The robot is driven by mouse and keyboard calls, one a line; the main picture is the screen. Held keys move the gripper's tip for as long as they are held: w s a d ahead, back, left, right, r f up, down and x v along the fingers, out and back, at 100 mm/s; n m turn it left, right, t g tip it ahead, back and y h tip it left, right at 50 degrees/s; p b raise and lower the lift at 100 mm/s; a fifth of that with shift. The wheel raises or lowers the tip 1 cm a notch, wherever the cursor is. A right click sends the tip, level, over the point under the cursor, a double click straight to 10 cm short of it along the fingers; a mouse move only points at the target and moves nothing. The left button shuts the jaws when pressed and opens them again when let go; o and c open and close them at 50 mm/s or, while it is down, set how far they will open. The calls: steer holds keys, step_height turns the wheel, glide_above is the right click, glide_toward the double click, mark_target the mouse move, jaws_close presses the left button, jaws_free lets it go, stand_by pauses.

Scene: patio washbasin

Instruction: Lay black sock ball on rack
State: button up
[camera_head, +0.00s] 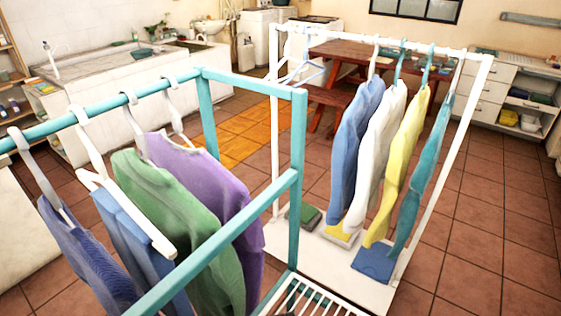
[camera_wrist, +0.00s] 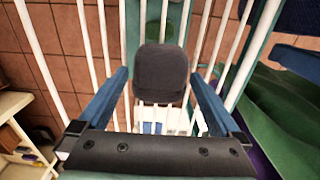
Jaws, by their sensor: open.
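The black sock ball (camera_wrist: 162,70) shows in the wrist view as a dark, rounded block. It appears to rest on the white slats of the rack (camera_wrist: 97,45). My gripper (camera_wrist: 159,77) is open, with one blue finger on each side of the sock ball. Gaps show between the fingers and the ball. The wrist view does not settle how far the fingertips are above the slats. In the head view, part of a white slatted shelf (camera_head: 308,299) shows at the bottom of the teal rack (camera_head: 298,140). My gripper and the sock ball cannot be made out there.
Purple (camera_head: 205,180), green (camera_head: 170,215) and blue garments hang on the teal rack; green cloth (camera_wrist: 270,125) is close right of my gripper. A white rack (camera_head: 276,130) with hanging clothes and folded cloths stands behind. Tiled floor (camera_head: 455,245) is clear at right.

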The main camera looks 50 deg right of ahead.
step_height(320, 180, up, 11)
stand_by(0.3)
stand_by(0.5)
